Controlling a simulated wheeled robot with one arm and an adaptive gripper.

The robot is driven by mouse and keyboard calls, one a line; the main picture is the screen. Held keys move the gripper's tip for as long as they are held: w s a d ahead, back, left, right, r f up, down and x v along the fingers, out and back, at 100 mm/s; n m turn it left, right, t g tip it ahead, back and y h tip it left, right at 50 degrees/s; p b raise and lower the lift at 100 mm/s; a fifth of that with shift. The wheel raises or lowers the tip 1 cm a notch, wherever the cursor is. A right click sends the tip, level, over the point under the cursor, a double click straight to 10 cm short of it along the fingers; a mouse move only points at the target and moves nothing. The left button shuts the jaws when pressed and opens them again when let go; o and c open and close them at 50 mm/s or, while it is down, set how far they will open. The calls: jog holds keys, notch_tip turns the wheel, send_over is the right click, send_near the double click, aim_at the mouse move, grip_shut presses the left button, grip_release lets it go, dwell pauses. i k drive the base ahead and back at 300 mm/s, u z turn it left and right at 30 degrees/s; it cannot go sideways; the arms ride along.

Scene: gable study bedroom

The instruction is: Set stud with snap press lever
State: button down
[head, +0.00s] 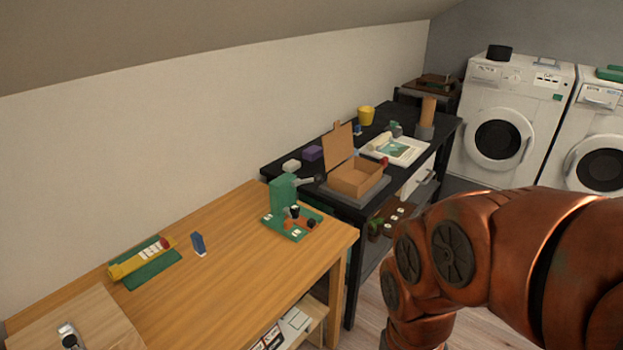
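A green snap press (284,199) stands on the right end of the wooden table, near its right edge. Its dark lever (306,180) sticks out to the right from the top of the press. A dark cylindrical part and a small orange-brown piece (311,224) show at the green base. The stud is too small to tell apart from the other parts there. My copper-coloured arm fills the lower right of the head view, to the right of the table. My gripper is outside the picture.
The wooden table (225,265) also holds a blue block (198,244) and a yellow tool on a green mat (152,273). A black table (290,165) behind it carries an open cardboard box (355,180). Washing machines (510,125) stand at the back right.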

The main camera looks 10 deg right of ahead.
aim_at(318, 178)
jog(key=z, duration=0.45)
jog(key=i, duration=0.55)
jog(key=u, duration=1.85)
